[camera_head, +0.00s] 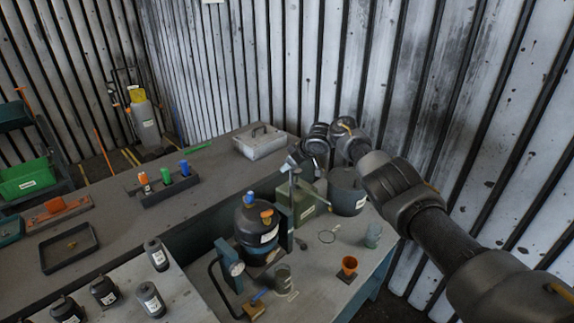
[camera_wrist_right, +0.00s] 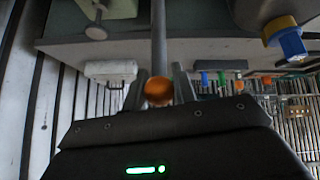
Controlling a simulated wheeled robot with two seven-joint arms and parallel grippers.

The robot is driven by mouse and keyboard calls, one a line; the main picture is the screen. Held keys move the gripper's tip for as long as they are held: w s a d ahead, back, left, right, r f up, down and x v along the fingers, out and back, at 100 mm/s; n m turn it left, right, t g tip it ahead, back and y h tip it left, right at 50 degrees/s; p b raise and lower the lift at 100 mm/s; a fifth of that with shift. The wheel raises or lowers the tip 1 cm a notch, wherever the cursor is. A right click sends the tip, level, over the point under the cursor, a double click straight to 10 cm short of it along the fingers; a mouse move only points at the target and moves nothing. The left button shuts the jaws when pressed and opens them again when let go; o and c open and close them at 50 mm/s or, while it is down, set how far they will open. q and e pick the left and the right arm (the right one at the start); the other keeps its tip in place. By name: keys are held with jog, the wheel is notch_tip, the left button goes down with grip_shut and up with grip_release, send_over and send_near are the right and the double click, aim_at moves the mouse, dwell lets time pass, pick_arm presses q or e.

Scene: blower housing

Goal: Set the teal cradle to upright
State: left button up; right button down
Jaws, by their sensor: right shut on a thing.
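A dark round vessel (camera_head: 256,228) with a white label and blue and orange knobs sits beside that post. My right gripper (camera_head: 304,162) is behind and right of the vessel, above a thin grey bar (camera_head: 292,192). In the wrist view, my right gripper's fingers (camera_wrist_right: 158,88) are shut on a grey rod (camera_wrist_right: 158,42) with an orange round end. Whether the rod joins the cradle is unclear. My left gripper is out of view.
A grey-green box (camera_head: 304,207) and dark labelled canister (camera_head: 346,192) stand close to my right gripper. An orange cup (camera_head: 348,266) and green-grey cup (camera_head: 373,235) stand at the bench's right. Dark bottles (camera_head: 151,300) stand front left. A pale lidded case (camera_head: 260,142) lies behind.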

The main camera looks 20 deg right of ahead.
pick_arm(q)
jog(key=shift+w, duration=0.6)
pick_arm(e)
jog(key=shift+w+a+f+g, duration=0.2)
jog(key=shift+w+f+g, duration=0.1)
jog(key=shift+f, duration=0.15)
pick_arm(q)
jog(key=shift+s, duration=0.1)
pick_arm(e)
jog(key=shift+a, duration=0.1)
jog(key=c, duration=1.5)
grip_release()
jog(key=o, duration=0.3)
jog(key=shift+w, duration=0.35)
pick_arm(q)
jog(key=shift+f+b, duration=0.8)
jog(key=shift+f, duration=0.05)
pick_arm(e)
jog(key=shift+o, duration=0.2)
jog(key=v, duration=1.1)
jog(key=shift+a, duration=0.1)
